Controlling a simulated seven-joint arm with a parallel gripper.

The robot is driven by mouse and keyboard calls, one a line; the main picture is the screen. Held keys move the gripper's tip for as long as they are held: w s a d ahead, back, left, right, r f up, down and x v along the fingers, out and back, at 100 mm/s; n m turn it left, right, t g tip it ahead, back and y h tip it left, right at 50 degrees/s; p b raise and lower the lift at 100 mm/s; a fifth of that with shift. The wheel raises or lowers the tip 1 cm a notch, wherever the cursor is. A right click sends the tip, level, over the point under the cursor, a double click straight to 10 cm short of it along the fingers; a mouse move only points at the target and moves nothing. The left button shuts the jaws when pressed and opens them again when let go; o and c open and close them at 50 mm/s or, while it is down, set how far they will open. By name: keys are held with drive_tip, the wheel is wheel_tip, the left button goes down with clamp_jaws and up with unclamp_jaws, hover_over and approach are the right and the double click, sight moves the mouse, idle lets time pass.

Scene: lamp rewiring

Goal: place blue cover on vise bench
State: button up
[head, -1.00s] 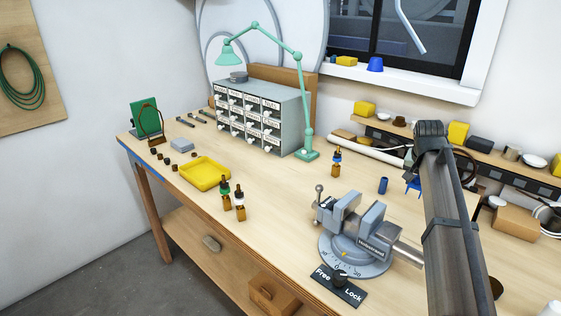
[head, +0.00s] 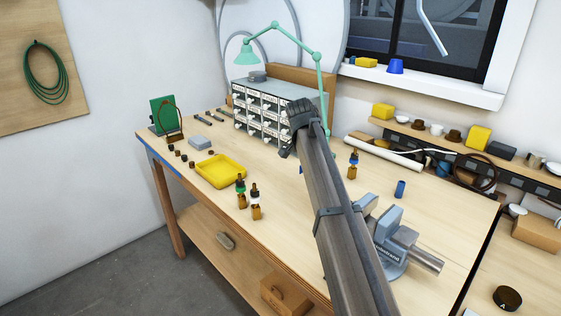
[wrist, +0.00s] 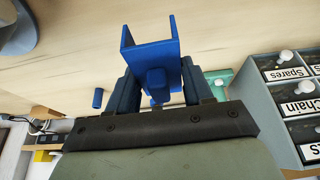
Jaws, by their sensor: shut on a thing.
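The blue cover (wrist: 150,40), a U-shaped channel piece, is between the two fingers of my gripper (wrist: 158,76) in the wrist view. My gripper is shut on it and holds it over the bench. In the head view my arm hides most of the gripper, and only a small blue bit of the cover (head: 301,169) shows. The vise (head: 392,238) stands on the wooden bench (head: 440,205), to the right of my gripper and partly hidden behind my arm. A rounded grey-blue part at the wrist view's upper left may be the vise.
A drawer cabinet (head: 262,108) and green lamp (head: 321,90) stand at the back.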

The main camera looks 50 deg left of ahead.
hover_over(288, 193)
drive_tip(key=s, duration=0.1)
drive_tip(key=shift+s+f, duration=0.15)
drive_tip(key=shift+f, duration=2.2)
drive_tip(key=shift+s+f, duration=0.1)
drive_tip(key=shift+f, duration=2.2)
drive_tip(key=shift+f, duration=0.1)
drive_tip(key=o, duration=1.1)
drive_tip(key=v, duration=1.2)
